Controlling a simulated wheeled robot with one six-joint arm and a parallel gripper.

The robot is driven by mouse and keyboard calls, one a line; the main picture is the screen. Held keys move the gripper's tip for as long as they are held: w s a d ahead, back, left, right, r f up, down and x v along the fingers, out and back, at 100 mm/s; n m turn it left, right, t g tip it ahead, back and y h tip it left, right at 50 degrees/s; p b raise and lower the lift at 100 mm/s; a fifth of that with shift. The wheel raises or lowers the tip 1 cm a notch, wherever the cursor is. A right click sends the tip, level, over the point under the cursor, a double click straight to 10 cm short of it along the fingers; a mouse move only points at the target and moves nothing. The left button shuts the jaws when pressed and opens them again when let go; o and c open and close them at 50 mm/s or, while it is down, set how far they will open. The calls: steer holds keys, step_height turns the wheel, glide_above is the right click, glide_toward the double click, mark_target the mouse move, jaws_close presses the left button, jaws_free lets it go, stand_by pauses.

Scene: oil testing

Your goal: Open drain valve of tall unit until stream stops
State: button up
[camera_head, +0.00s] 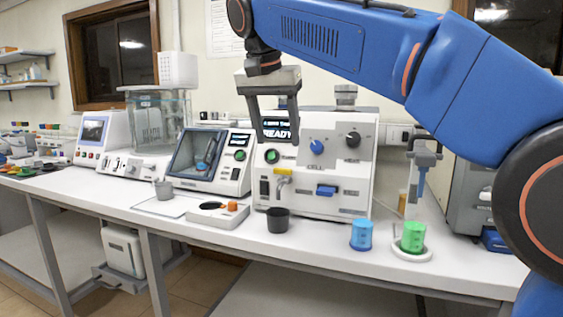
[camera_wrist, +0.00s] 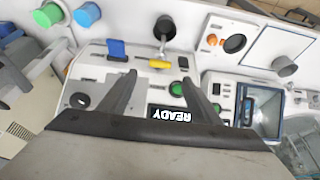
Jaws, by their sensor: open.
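The tall white unit (camera_head: 335,205) stands mid-bench with a READY display. A yellow valve handle (camera_head: 284,172) sits low on its front, above a dark cup (camera_head: 277,220) on the bench. The yellow handle also shows in the wrist view (camera_wrist: 160,64), with a metal spout (camera_wrist: 163,45) beside it pointing toward the cup (camera_wrist: 165,27). I cannot make out any liquid stream. My gripper (camera_head: 274,140) is open and empty, pointing down in front of the unit's upper face, above the yellow handle and apart from it. In the wrist view my fingers (camera_wrist: 159,78) lie either side of the handle's line.
The unit's front also has a blue lever (camera_head: 326,190), a blue knob (camera_head: 317,147) and a black knob (camera_head: 353,139). A blue cup (camera_head: 361,235) and a green cup (camera_head: 413,237) stand to the right. A smaller screened unit (camera_head: 209,161) stands to the left.

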mark_target(283, 171)
steer(key=x, duration=0.8)
steer(key=shift+f, duration=0.15)
steer(key=c, duration=1)
steer(key=shift+c, duration=0.2)
